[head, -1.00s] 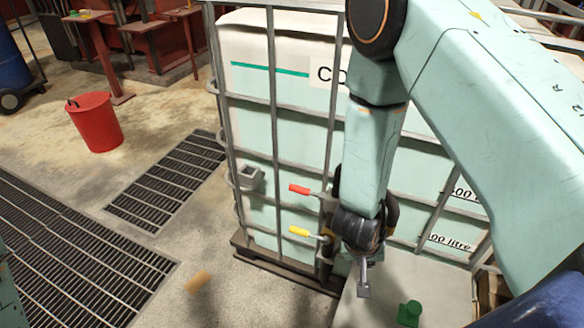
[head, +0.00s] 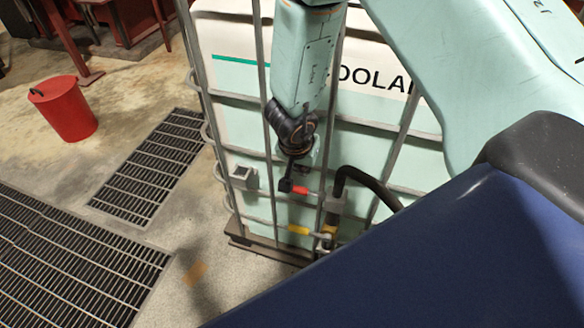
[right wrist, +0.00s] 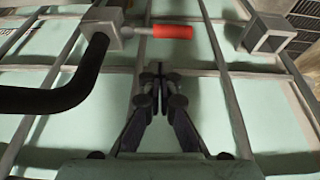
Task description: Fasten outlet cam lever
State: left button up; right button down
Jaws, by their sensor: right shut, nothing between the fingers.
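Two short levers stick out to the left from the pipe fitting (head: 334,206) on the caged tank's front. The upper has a red grip (head: 301,191), the lower a yellow grip (head: 299,230). A black hose (head: 368,178) bends away from the fitting. My right gripper (head: 286,186) is shut and empty, its tip just left of the red grip; touching or apart, I cannot tell. In the right wrist view the closed fingertips (right wrist: 158,72) appear below the red grip (right wrist: 172,32), with a visible gap in the picture. The yellow lever is not seen there. My left gripper is not in view.
The tank (head: 232,75) stands in a grey bar cage on a dark pallet (head: 262,247). A square grey bracket (head: 244,177) is left of the levers. A dark blue surface (head: 420,260) hides the lower right. A red bin (head: 64,108) and floor grates (head: 150,165) lie left.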

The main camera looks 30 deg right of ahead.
aim_at(304, 192)
jog(key=b+x, duration=0.1)
jog(key=x, duration=0.2)
jog(key=b+x, duration=0.1)
jog(key=x, duration=0.1)
jog(key=w+b+x, duration=0.1)
jog(key=b+x, duration=0.1)
jog(key=x, duration=0.1)
jog(key=shift+w+a+f, duration=0.1)
jog(key=shift+a+f, duration=0.1)
jog(key=shift+f, duration=0.1)
dwell(0.3)
jog(key=shift+w+d+f, duration=0.1)
jog(key=shift+w+f, duration=0.05)
dwell(0.4)
jog(key=shift+a+n+b, duration=0.25)
jog(key=shift+n+b, duration=0.05)
jog(key=shift+n, duration=0.1)
